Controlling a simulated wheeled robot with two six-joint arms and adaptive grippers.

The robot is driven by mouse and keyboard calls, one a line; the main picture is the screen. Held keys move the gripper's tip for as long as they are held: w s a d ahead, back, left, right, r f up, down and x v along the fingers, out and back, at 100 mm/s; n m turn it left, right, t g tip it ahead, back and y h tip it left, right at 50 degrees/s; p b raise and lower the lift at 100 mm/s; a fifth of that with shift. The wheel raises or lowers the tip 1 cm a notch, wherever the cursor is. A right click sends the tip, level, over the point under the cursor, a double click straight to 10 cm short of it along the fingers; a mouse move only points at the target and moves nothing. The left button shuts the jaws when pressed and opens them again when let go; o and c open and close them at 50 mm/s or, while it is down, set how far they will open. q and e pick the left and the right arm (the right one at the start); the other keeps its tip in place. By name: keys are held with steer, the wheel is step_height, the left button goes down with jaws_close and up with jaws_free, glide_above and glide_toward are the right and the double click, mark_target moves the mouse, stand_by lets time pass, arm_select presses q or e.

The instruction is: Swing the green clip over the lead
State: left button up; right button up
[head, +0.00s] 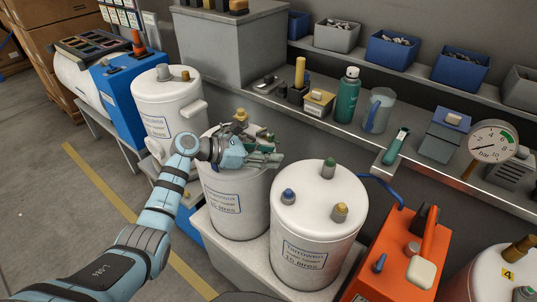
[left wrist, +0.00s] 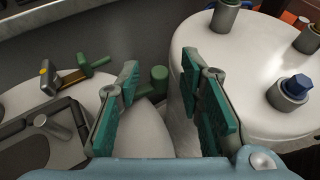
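A green bar with a brown arm and yellow pin (left wrist: 64,76) lies on the middle tank's top at the left of the left wrist view; its green end shows in the head view (head: 262,133). I cannot tell whether this is the clip. Another green lever (head: 397,143) stands on a pale block at the shelf edge. A blue lead (head: 383,184) runs behind the right tank. My left gripper (head: 277,160) is over the middle tank; in the left wrist view its green-padded fingers (left wrist: 158,108) are apart, with a green post (left wrist: 159,77) beyond them. My right gripper is out of view.
The right tank (head: 312,240) with blue, green and yellow caps stands close beside my left gripper. The middle tank (head: 237,200) is beneath it. A back-left tank (head: 168,98), an orange box (head: 385,270) and a shelf with a green bottle (head: 347,98) surround the space.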

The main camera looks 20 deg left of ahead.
arm_select(q)
jaws_close()
steer(key=w+n+t+y+p, duration=0.1)
steer(key=n+y+p, duration=0.3)
steer(key=n+y, duration=0.1)
steer(key=w+n+t+y+p, duration=0.1)
steer(key=w+n+y+p, duration=0.1)
steer(key=n+y+p, duration=0.2)
steer(key=w+d+n+t+y+p, duration=0.1)
steer(key=w+n+t+y+p, duration=0.1)
steer(key=n+y+p, duration=0.2)
steer(key=shift+d+f+n+y, duration=0.1)
steer(key=shift+n+y, duration=1.7)
steer(key=shift+y, duration=0.4)
steer(key=shift+n+y+b, duration=0.4)
steer(key=shift+b, duration=0.2)
steer(key=shift+g, duration=0.3)
